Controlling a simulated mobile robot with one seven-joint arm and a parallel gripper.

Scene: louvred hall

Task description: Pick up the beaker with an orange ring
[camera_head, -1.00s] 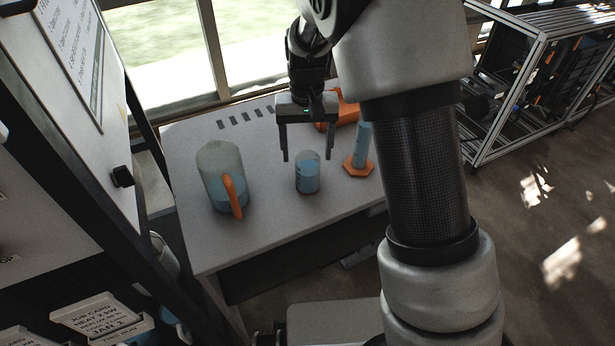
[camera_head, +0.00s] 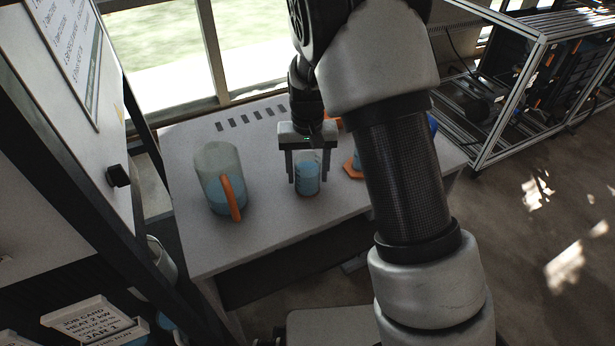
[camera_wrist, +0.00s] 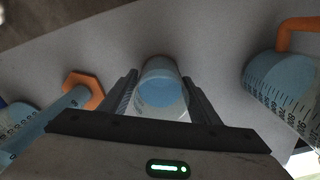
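A small clear beaker (camera_head: 308,178) with blue liquid stands upright on the grey table, and it also shows in the wrist view (camera_wrist: 163,88). My gripper (camera_head: 308,183) points down over this beaker, with one finger on each side. In the wrist view the fingers (camera_wrist: 160,95) flank the beaker closely. The head view shows narrow gaps between the fingers and the glass, so the gripper looks open. The fingers and glare hide part of the beaker's upper sides.
A large jug (camera_head: 213,165) with an orange handle stands to the left. A cylinder with an orange hexagonal base (camera_head: 352,169) stands close on the right, partly behind my arm. Another blue-filled vessel (camera_wrist: 16,125) shows beyond it. The table's (camera_head: 240,245) front is clear.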

